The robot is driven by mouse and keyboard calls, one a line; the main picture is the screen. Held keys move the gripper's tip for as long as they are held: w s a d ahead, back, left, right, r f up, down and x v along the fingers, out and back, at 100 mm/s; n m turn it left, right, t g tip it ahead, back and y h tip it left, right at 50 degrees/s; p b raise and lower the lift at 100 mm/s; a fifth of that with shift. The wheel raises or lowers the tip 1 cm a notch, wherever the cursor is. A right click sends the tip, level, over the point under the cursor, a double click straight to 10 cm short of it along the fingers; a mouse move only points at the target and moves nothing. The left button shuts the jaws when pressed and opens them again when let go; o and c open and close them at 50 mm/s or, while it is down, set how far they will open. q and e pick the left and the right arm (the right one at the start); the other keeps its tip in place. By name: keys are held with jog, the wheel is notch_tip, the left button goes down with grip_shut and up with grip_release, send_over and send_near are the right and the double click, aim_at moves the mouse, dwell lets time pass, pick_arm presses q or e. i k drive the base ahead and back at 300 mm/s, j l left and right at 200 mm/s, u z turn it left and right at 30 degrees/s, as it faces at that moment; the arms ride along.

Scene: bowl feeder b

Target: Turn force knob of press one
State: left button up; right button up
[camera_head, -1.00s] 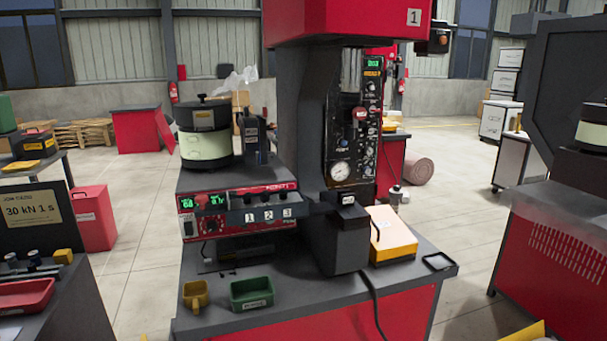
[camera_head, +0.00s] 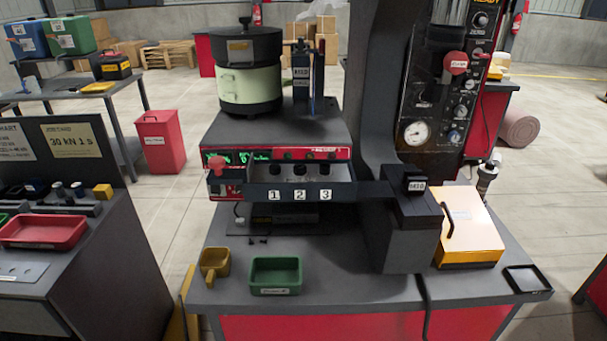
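Press one (camera_head: 385,80) stands right of centre behind the bench, with a dark control panel (camera_head: 428,100) on its right side. The panel carries a red knob or button (camera_head: 456,63), a black knob (camera_head: 479,30) near the display, a small knob (camera_head: 460,110), a blue knob (camera_head: 453,136) and a round white dial gauge (camera_head: 418,133). The knob labels are too small to read, so I cannot tell which is the force knob. The display (camera_head: 487,14) is partly cut off at the top. Neither of my grippers is in view.
A bowl feeder (camera_head: 249,75) sits on a red-fronted controller (camera_head: 277,152). A yellow scoop (camera_head: 214,264), green tray (camera_head: 275,275), yellow box (camera_head: 470,228) and black tray (camera_head: 526,280) are on the bench. A card (camera_head: 82,145) reads "30 kN 1 s" at left.

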aim_at(468, 82)
jog(key=u, duration=1.55)
jog(key=z, duration=2.45)
jog(key=i+l, duration=0.2)
jog(key=l, duration=0.2)
jog(key=i+l, duration=0.25)
jog(key=l, duration=0.15)
